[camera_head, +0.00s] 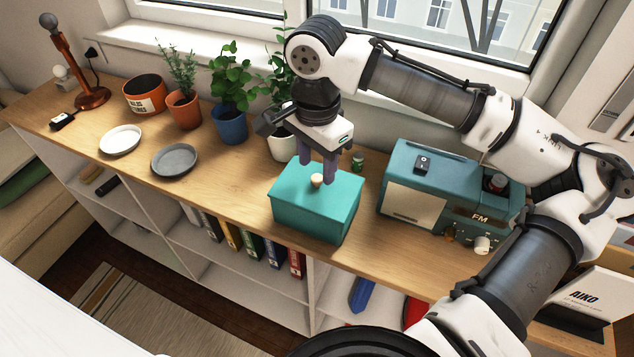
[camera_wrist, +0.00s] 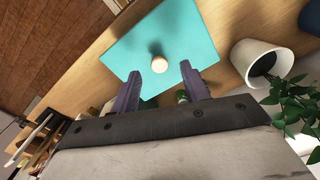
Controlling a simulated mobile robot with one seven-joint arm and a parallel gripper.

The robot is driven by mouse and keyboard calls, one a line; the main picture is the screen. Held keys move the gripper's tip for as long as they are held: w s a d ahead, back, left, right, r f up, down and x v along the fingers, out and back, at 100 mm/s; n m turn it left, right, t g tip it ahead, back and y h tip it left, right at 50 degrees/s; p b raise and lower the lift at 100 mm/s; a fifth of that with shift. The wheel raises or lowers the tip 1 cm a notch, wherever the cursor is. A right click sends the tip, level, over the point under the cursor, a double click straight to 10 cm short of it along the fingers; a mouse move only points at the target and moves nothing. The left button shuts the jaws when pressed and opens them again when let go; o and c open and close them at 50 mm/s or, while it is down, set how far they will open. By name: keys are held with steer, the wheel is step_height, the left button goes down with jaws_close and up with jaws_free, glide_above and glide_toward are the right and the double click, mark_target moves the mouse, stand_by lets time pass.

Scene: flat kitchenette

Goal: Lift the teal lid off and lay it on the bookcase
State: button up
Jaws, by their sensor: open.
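A teal box with a teal lid (camera_head: 299,191) stands on the wooden top of the bookcase (camera_head: 235,189). The lid carries a small pale round knob (camera_head: 317,181) and also shows in the wrist view (camera_wrist: 192,32). My gripper (camera_head: 318,180) is over the lid, pointing down, with its purple fingers apart. In the wrist view the fingers (camera_wrist: 172,78) are spread, with the knob (camera_wrist: 159,63) in front of the gap between them. I cannot tell whether the tips touch anything. The lid rests on the box.
A teal radio (camera_head: 432,187) stands right of the box, with a small green item (camera_head: 358,162) between. Potted plants, including a white pot (camera_head: 281,146), stand behind and left. A grey plate (camera_head: 174,160) and a white plate (camera_head: 121,140) lie left, with bare wood between grey plate and box.

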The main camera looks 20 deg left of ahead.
mark_target(317, 176)
steer(key=shift+f, duration=1.35)
jaws_close()
steer(key=shift+r, duration=0.1)
step_height(317, 176, up, 20)
steer(key=b, duration=0.1)
steer(key=shift+b, duration=0.3)
